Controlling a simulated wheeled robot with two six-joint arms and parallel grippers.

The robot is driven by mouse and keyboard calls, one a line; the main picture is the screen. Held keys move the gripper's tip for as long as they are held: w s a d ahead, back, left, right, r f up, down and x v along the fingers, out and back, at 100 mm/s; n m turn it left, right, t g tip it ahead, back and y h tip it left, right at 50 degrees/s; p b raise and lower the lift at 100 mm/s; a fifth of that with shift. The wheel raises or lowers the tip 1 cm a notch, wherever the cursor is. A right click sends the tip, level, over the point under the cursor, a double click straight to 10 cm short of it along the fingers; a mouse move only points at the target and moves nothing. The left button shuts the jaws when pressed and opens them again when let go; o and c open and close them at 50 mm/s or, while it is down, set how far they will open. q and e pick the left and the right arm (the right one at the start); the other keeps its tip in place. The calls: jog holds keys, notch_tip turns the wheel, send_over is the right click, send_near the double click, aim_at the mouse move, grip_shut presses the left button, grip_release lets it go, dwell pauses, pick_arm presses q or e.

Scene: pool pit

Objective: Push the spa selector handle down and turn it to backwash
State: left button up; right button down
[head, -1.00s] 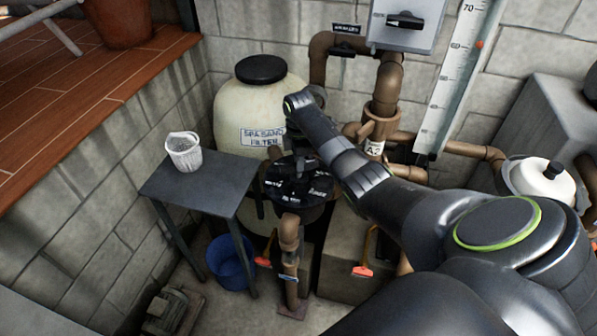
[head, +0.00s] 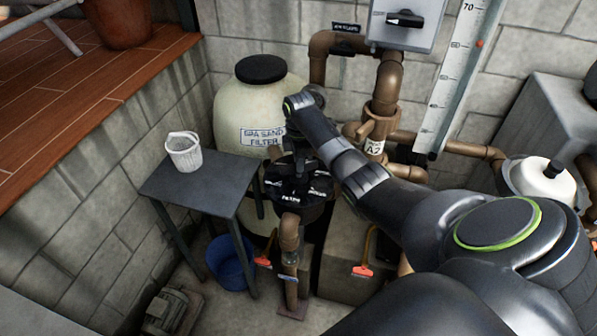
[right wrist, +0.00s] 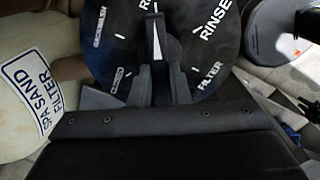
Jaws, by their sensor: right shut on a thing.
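The spa selector is a round black dial (head: 318,190) with white labels, low in front of the cream spa sand filter (head: 235,108). In the right wrist view the dial face (right wrist: 105,20) shows RINSE and FILTER on the right and smaller, unreadable labels on the left. The black handle (right wrist: 156,32) carries a white pointer line toward the top of that view, at a label cut off by the edge. My right gripper (right wrist: 163,80) is shut on the handle, and in the head view its wrist hangs over the dial. Handle height is unclear. My left gripper is out of view.
A grey table (head: 205,188) with a white bucket (head: 184,151) stands left of the dial. Brown pipes (head: 384,100) rise behind my right arm, and another pipe (head: 289,240) stands in front. A blue bucket (head: 230,262) is below the table.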

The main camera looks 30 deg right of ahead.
jog(key=shift+f, duration=0.3)
jog(key=shift+n, duration=0.9)
jog(key=n, duration=0.4)
jog(key=shift+s+p, duration=0.1)
jog(key=shift+p, duration=0.3)
jog(key=n, duration=0.6)
jog(key=c, duration=1.2)
grip_release()
jog(key=shift+c, duration=0.2)
jog(key=shift+r, duration=0.1)
